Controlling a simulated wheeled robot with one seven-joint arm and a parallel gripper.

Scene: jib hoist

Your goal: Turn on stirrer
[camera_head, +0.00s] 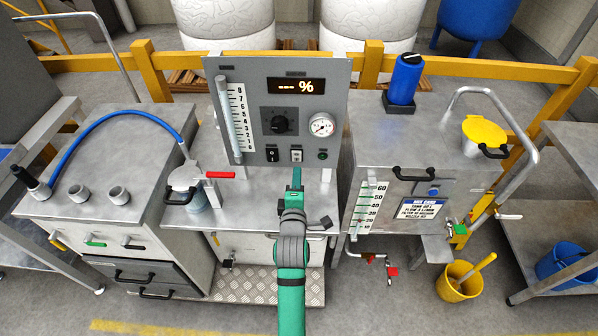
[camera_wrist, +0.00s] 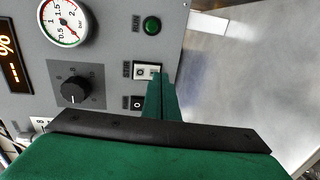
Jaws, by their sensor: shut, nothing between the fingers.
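The green lamp (camera_wrist: 152,25) looks dark.
The panel also holds a display (camera_head: 297,86) showing dashes and a percent sign, a black knob (camera_head: 281,123), a round gauge (camera_head: 321,125) and a flow tube (camera_head: 233,118). A red-handled valve (camera_head: 220,175) and jar (camera_head: 186,190) stand left. A grey tank (camera_head: 395,150) stands right.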

